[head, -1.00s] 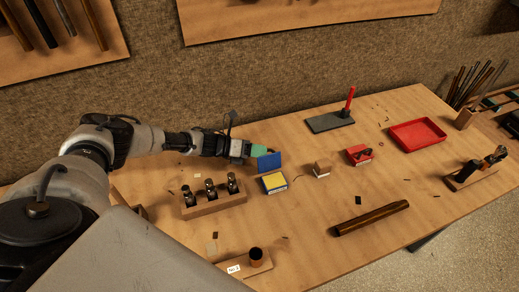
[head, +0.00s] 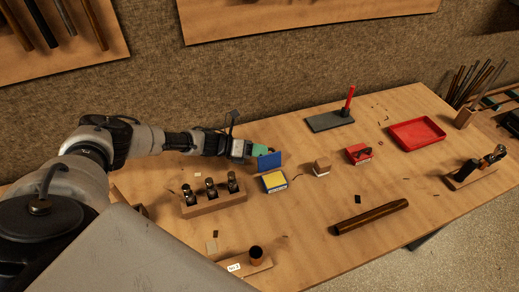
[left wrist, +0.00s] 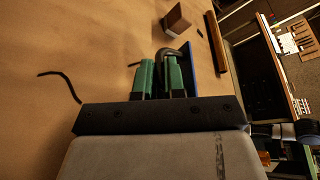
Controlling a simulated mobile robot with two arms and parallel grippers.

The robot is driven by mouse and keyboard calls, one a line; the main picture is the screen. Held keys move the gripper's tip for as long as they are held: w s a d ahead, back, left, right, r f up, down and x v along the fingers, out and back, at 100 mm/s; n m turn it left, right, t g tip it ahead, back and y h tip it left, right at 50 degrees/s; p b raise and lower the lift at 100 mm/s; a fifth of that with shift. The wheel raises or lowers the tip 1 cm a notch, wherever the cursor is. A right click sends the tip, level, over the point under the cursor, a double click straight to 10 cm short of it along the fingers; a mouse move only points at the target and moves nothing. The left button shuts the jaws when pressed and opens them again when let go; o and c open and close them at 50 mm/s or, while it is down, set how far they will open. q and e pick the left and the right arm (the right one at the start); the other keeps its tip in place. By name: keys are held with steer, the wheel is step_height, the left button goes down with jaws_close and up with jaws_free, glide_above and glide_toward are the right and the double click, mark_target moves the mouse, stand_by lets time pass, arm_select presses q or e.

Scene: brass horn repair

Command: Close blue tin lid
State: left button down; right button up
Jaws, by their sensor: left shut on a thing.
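The blue tin (head: 274,184) sits on the bench with its yellow inside showing. Its blue lid (head: 269,161) stands upright at the tin's back edge, open. My left gripper (head: 263,149) has green fingers and is just behind the lid, at its upper part. In the left wrist view the gripper (left wrist: 158,75) is shut on a dark curved piece (left wrist: 161,62) between its fingers. The lid shows there as a thin blue strip (left wrist: 193,60) beside the right finger. I cannot tell whether the dark piece joins the lid. My right gripper is not in view.
A wooden block with dark fittings (head: 215,200) stands left of the tin. A dark rod (head: 371,217) lies in front. A red tray (head: 418,134) is farther right.

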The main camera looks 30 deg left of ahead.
mark_target(267, 155)
arm_select(q)
steer(key=shift+s+d+r+m+t+y+p, duration=0.3)
steer(key=shift+s+d+r+m+y+p, duration=0.25)
steer(key=shift+m, duration=0.35)
steer(key=shift+s+d+r+m+t+y, duration=0.2)
steer(key=shift+s+d+m+y, duration=0.15)
steer(key=shift+m, duration=0.3)
steer(key=shift+s+d+r+m+t+y, duration=0.2)
steer(key=shift+d+m+y, duration=0.2)
steer(key=shift+m, duration=0.25)
steer(key=c, duration=1.5)
jaws_free()
steer(key=shift+s+a, duration=0.1)
